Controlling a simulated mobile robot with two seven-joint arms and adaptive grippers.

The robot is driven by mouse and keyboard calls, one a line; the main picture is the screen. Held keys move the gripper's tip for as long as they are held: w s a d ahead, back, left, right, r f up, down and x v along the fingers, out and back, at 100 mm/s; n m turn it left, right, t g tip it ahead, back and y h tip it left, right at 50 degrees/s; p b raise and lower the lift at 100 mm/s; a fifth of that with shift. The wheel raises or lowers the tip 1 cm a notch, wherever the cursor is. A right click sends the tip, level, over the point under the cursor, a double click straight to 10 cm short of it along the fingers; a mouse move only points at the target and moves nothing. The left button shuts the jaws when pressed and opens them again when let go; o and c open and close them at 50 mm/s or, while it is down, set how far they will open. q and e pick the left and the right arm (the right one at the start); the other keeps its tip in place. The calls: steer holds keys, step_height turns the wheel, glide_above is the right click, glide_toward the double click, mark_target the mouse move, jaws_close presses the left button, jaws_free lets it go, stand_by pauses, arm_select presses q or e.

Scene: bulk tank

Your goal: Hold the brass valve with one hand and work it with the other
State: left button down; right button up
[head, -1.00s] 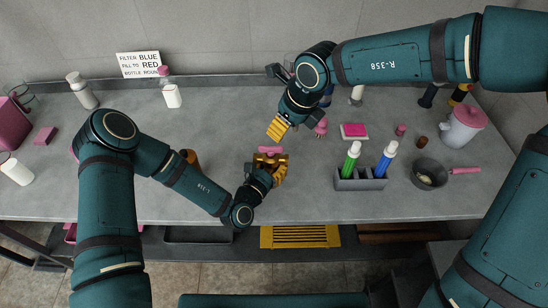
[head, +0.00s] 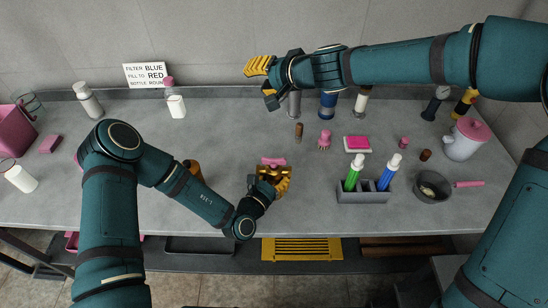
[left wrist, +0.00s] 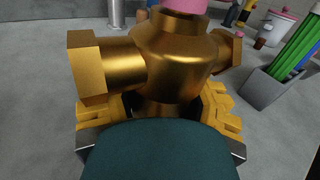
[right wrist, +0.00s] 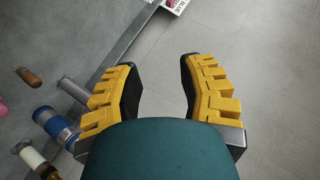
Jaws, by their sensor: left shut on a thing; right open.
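The brass valve (left wrist: 165,60) fills the left wrist view, with a hex end at left, a smaller end at right and a pink part on top. In the head view its pink handle (head: 273,161) shows above my left gripper (head: 276,180). My left gripper is shut on the valve's lower body, over the counter's front half. The fingers hide part of the valve in the head view. My right gripper (head: 262,80) is open and empty, raised near the back wall, well away from the valve; its spread yellow fingers show in the right wrist view (right wrist: 160,95).
A grey holder (head: 362,196) with a green and a blue bottle stands right of the valve. A dark pan (head: 430,187) and a white pot (head: 466,140) are farther right. A brown-handled item (head: 299,131) and a pink piece (head: 325,139) lie behind.

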steer(key=s+f+n+g, duration=0.1)
steer(key=s+n+g, duration=0.2)
steer(key=n, duration=0.5)
steer(key=n+g+h, duration=0.5)
steer(key=n, duration=0.7)
glide_toward(275, 158)
steer(key=x, duration=1)
steer(key=shift+a+f, duration=0.15)
jaws_close()
